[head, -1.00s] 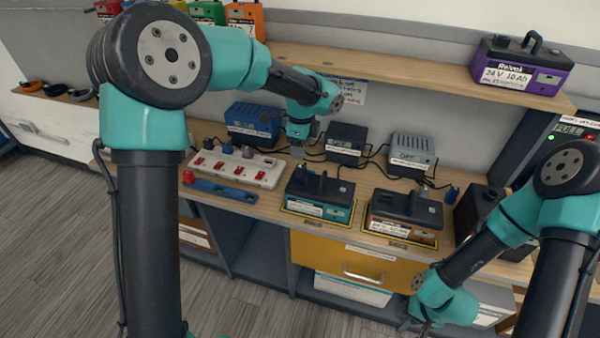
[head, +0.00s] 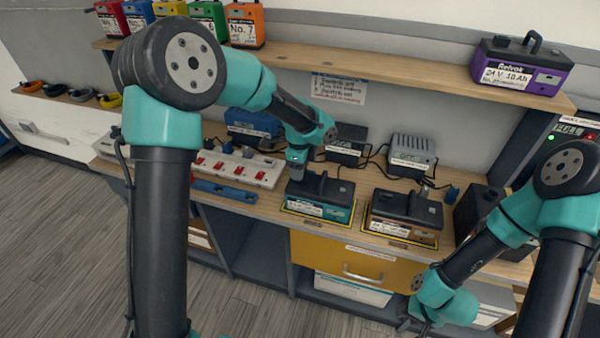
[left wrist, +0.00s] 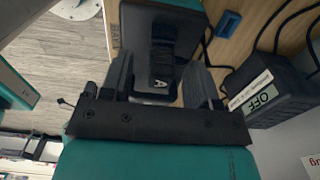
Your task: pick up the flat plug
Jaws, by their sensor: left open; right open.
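I cannot tell for certain which piece is the flat plug. My left gripper (head: 296,174) points down at the handle of the teal-and-black battery (head: 320,190). In the left wrist view the open fingers (left wrist: 163,85) stand either side of a dark ridged part marked A (left wrist: 163,60); contact cannot be told. My right gripper (head: 415,322) is low in front of the drawers, its fingers barely visible.
A white power strip (head: 262,178) with red switches and a blue bar (head: 225,191) lie left. An orange-and-black battery (head: 405,215) sits right of the teal one. Chargers (head: 412,153) and cables line the back. The shelf (head: 400,75) overhangs them.

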